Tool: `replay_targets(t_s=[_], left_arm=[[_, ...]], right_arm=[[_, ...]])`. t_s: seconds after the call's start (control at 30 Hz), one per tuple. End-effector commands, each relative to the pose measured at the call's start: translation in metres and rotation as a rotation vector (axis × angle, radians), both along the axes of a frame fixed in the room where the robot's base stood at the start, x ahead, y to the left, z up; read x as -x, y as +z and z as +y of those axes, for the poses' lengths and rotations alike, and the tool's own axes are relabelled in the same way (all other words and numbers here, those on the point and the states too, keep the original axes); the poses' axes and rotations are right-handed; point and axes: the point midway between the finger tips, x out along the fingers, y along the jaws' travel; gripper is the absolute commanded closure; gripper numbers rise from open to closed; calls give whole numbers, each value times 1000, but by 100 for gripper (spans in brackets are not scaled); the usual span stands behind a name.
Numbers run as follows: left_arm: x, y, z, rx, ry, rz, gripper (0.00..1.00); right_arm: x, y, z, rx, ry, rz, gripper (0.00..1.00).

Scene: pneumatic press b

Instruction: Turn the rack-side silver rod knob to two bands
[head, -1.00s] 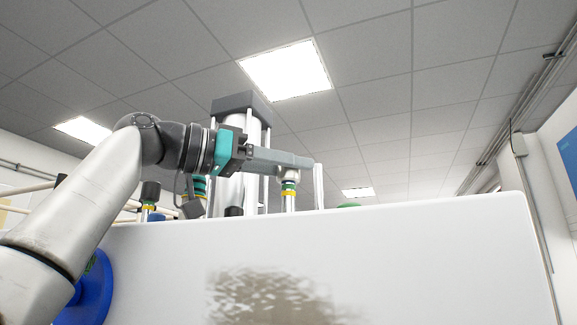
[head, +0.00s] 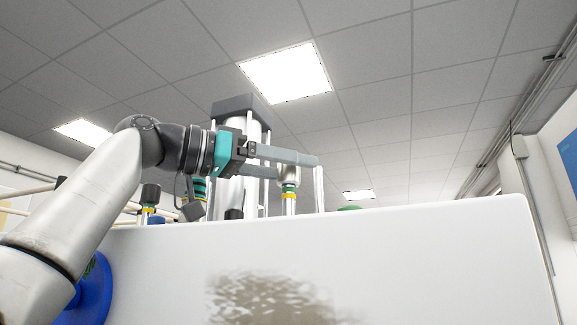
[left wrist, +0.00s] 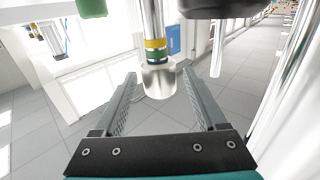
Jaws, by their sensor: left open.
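A silver knob (head: 289,174) sits on an upright rod with green and yellow bands (head: 289,195) just below it. My left gripper (head: 299,167) is open, with one finger on each side of this knob. In the left wrist view the knob (left wrist: 158,80) is between the spread fingers (left wrist: 160,75), with a gap on both sides. Green and yellow bands (left wrist: 155,50) show on the rod next to the knob there. I cannot tell exactly how many bands are exposed. My right gripper is in neither view.
A large white panel (head: 420,255) fills the front and hides the lower press. A silver cylinder with a dark top (head: 240,104) stands behind the gripper. A dark-knobbed banded rod (head: 150,193) is to the left, above a blue round part (head: 97,295). Open room lies above.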

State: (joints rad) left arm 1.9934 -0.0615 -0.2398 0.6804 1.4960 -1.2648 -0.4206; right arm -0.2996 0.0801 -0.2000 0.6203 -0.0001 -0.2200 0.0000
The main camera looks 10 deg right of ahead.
Motion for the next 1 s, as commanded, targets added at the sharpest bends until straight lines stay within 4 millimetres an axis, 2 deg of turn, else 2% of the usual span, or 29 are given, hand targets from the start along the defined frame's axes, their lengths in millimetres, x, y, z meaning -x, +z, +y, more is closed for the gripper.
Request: replay_targets(t_s=[0.13, 0.23, 0.4, 0.7, 0.83, 1.0], left_arm=[[0, -1, 4, 0, 1, 0, 26], [3, -2, 16, 0, 1, 1, 26], [11, -2, 53, 2, 3, 0, 26], [28, 0, 119, 2, 4, 0, 26], [33, 0, 137, 1, 2, 1, 26], [36, 0, 147, 1, 0, 1, 26]], right_arm=[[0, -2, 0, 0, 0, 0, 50], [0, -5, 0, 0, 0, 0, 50], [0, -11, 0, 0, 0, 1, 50], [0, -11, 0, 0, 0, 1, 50], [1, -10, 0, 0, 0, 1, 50], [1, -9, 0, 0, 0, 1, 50]])
